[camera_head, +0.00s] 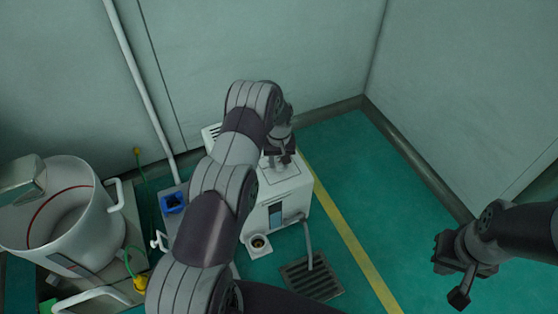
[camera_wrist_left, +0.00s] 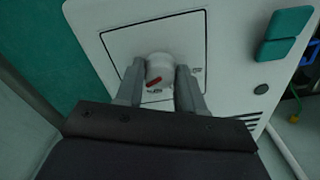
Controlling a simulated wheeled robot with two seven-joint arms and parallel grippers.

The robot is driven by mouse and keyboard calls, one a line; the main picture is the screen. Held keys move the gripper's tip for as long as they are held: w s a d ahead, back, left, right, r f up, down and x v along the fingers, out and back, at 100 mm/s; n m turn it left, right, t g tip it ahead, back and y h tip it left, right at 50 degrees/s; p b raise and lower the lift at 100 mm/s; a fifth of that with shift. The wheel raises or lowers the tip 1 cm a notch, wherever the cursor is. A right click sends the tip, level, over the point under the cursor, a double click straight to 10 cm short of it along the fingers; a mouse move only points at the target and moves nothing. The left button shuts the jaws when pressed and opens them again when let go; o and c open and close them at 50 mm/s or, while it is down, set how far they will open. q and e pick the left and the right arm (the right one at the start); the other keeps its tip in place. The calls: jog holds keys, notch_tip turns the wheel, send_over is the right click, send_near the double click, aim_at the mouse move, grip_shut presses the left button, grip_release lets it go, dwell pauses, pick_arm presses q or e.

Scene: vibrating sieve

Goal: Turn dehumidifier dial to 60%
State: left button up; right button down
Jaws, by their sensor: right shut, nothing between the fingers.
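The dehumidifier (camera_head: 292,209) is a white box on the green floor, partly hidden behind my left arm in the head view. In the left wrist view, its white dial (camera_wrist_left: 159,67) with a red mark sits on a square outlined panel (camera_wrist_left: 115,42). My left gripper (camera_head: 279,160) is above the top of the dehumidifier. Its two fingers (camera_wrist_left: 160,80) lie one on each side of the dial, close to it. I cannot tell whether they press on it, and the scale marks are too small to read. My right gripper (camera_head: 458,271) is shut and empty, off to the right over the floor.
A large white sieve drum (camera_head: 112,238) stands at the left, with pipes and a blue container (camera_head: 173,203) beside it. A floor drain grate (camera_head: 312,278) lies in front of the dehumidifier. Walls close off the back and right. Green floor is clear right of the yellow line (camera_head: 352,240).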

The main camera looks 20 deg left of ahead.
pick_arm(q)
jog(key=c, duration=0.4)
jog(key=shift+c, duration=0.2)
jog(key=shift+r+n+p, duration=0.1)
jog(key=shift+n+p, duration=0.35)
jog(key=shift+n, duration=0.25)
jog(key=shift+n+p, duration=0.4)
jog(key=shift+n, duration=0.8)
jog(key=n, duration=0.4)
jog(key=shift+n+p, duration=0.4)
jog(key=o, duration=1)
